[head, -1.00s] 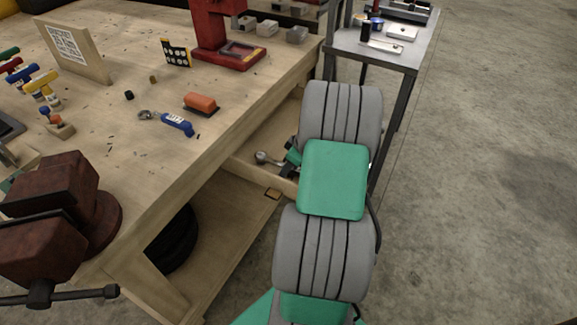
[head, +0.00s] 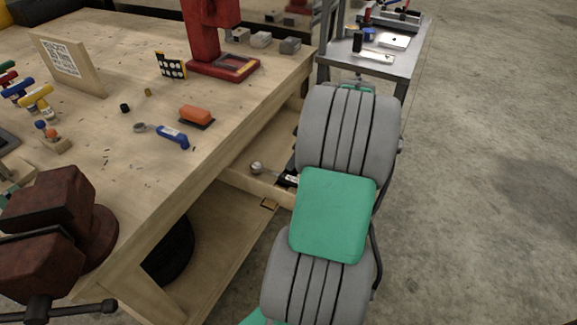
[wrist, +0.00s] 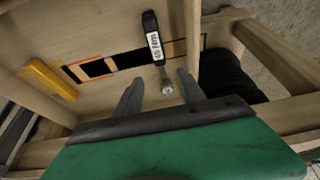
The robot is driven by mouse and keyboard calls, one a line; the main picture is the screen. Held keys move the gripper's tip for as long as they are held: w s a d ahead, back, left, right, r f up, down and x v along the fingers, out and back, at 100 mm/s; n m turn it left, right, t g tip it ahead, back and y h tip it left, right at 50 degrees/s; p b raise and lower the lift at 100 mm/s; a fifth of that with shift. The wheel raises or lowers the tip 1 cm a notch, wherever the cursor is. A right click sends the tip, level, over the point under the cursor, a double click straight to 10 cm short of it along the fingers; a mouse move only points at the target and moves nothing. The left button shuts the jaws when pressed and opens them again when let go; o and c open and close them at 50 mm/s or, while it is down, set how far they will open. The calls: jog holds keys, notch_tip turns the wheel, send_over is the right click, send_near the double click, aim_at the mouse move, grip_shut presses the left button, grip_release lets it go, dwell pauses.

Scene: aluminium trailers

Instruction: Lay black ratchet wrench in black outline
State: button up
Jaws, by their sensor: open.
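The black ratchet wrench (wrist: 154,42), with a white label and a silver head, lies in the open drawer in the wrist view. In the head view its silver head (head: 256,168) shows beside my arm, which hides part of the handle. A flat black marking with orange edging (wrist: 100,67) lies left of the wrench on the drawer floor, and a dark strip runs on past the handle. I cannot tell which part is the black outline. My gripper (wrist: 160,76) is open, with the wrench's silver head between its fingers in the picture; contact is not visible. My arm hides the gripper in the head view.
A yellow tool (wrist: 47,80) lies at the drawer's left. The wooden bench (head: 110,150) above carries a blue-handled tool (head: 172,137), an orange block (head: 196,114) and a red vise (head: 52,232). A metal side table (head: 375,62) stands behind my arm.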

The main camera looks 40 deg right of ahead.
jog(key=w+a+r+m+g, duration=0.1)
jog(key=a+r, duration=0.1)
jog(key=a, duration=0.8)
jog(key=w+a+r, duration=0.1)
jog(key=a+r, duration=0.1)
jog(key=a, duration=0.7)
jog(key=s+a+m+g+h, duration=0.1)
jog(key=s+a+m, duration=0.1)
jog(key=s+a, duration=0.8)
jog(key=a+f, duration=0.1)
jog(key=a, duration=0.2)
jog(key=shift+s+a+m, duration=0.25)
jog(key=shift+a+m, duration=0.1)
jog(key=shift+m, duration=0.05)
